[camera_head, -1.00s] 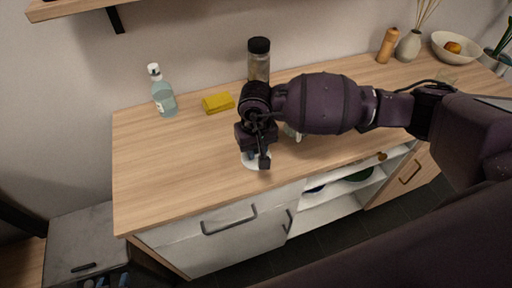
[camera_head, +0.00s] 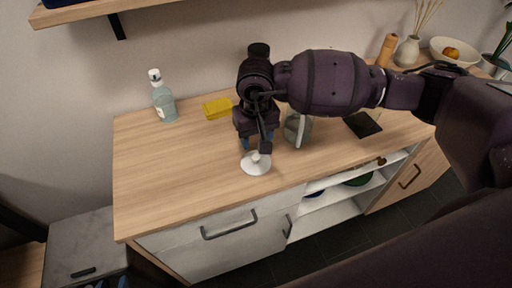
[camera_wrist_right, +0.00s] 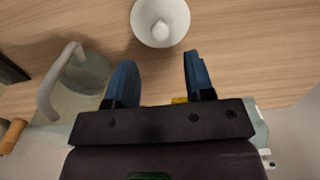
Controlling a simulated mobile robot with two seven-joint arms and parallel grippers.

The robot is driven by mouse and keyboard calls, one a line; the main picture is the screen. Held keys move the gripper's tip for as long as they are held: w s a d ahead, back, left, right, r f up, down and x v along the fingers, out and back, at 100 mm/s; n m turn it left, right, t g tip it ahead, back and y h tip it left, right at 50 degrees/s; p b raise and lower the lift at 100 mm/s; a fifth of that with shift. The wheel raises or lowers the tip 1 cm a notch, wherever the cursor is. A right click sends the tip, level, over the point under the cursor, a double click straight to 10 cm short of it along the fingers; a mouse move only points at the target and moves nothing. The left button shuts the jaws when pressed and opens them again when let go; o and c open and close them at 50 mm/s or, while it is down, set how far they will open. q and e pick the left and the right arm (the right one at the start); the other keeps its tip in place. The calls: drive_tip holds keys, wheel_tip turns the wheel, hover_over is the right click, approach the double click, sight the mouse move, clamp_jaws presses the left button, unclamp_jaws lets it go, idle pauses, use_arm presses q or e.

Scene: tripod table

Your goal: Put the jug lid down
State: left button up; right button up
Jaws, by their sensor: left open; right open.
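The jug lid (camera_head: 256,167), a white disc with a round knob, lies knob up on the wooden counter near its front edge. It also shows at the top of the right wrist view (camera_wrist_right: 160,36). My right gripper (camera_head: 257,143) is open and empty, just behind and above the lid, apart from it. Its blue fingers show spread in the right wrist view (camera_wrist_right: 157,68). The glass jug (camera_head: 297,130) stands right of the gripper, partly hidden by my arm; its handle shows in the right wrist view (camera_wrist_right: 52,85). My left gripper (camera_head: 106,283) is at the lower left edge, mostly cut off.
A clear bottle (camera_head: 164,100) and a yellow sponge (camera_head: 217,107) are at the back left. A dark flat square (camera_head: 363,124) lies right of the jug. A pepper mill, vase and bowl (camera_head: 456,50) stand far right. The counter's left part is clear.

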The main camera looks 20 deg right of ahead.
sight(256, 156)
drive_tip(key=shift+r, duration=2.6)
